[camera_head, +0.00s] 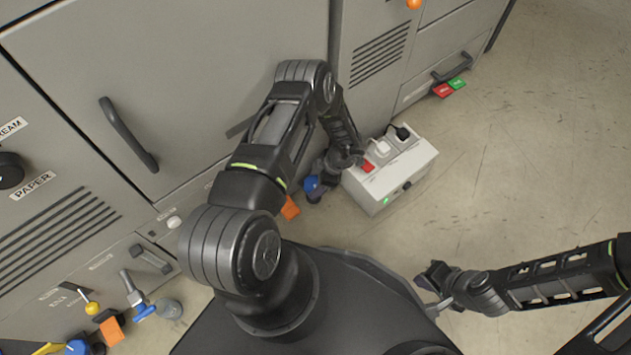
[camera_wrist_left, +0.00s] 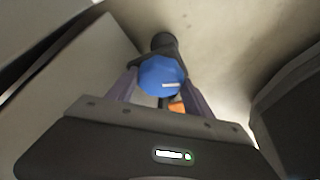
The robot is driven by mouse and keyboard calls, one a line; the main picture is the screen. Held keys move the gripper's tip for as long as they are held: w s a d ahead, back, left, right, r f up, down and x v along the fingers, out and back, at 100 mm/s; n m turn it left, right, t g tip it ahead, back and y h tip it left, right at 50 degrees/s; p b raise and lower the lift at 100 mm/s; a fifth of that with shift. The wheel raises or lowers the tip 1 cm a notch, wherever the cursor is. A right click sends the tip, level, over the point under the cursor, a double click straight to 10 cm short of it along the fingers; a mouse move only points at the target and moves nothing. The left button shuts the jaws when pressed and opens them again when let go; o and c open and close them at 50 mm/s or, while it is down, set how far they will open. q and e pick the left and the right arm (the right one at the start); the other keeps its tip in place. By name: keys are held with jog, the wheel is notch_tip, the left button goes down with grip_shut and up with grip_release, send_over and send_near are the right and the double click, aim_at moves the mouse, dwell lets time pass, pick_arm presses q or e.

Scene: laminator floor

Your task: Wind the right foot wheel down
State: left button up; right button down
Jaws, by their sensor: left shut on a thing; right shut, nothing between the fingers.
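The right foot wheel (camera_head: 311,183) is a small blue knob low at the machine's front, beside the white box. My left gripper (camera_head: 318,193) reaches down to it and is shut on it. In the left wrist view the blue wheel (camera_wrist_left: 162,75) is faceted, with a pale mark on its face, and sits between the two fingers of the left gripper (camera_wrist_left: 160,88). A dark round part shows behind it. My right gripper (camera_head: 429,278) is shut and empty, over the floor at the lower right, away from the machine.
A white socket box (camera_head: 375,195) with plugs, a red switch and a green light stands right of the wheel. Orange blocks (camera_head: 290,207) (camera_head: 111,331) lie by the machine's base. A blue-handled valve (camera_head: 145,312) is at lower left. Floor at right is clear.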

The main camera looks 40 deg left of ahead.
pick_arm(q)
jog(key=shift+m, duration=0.5)
jog(key=m+t, duration=0.1)
jog(key=m, duration=0.1)
jog(key=m+t, duration=0.1)
jog(key=m, duration=0.1)
jog(key=shift+s+d+y, duration=0.1)
jog(key=shift+s+y, duration=0.05)
jog(key=shift+y, duration=0.25)
jog(key=m+t, duration=0.1)
jog(key=m, duration=0.2)
jog(key=m+t, duration=0.1)
jog(key=m, duration=0.1)
jog(key=shift+s+m, duration=0.2)
jog(key=shift+m, duration=0.2)
jog(key=m, duration=0.2)
jog(key=m+t+h, duration=0.1)
jog(key=m, duration=0.2)
jog(key=shift+s+t, duration=0.1)
jog(key=shift+t, duration=0.2)
jog(key=m, duration=0.2)
jog(key=m+h, duration=0.1)
jog(key=m, duration=0.1)
jog(key=m+t+h, duration=0.1)
jog(key=m, duration=0.1)
jog(key=shift+a, duration=0.25)
jog(key=o, duration=1.1)
jog(key=shift+c, duration=0.2)
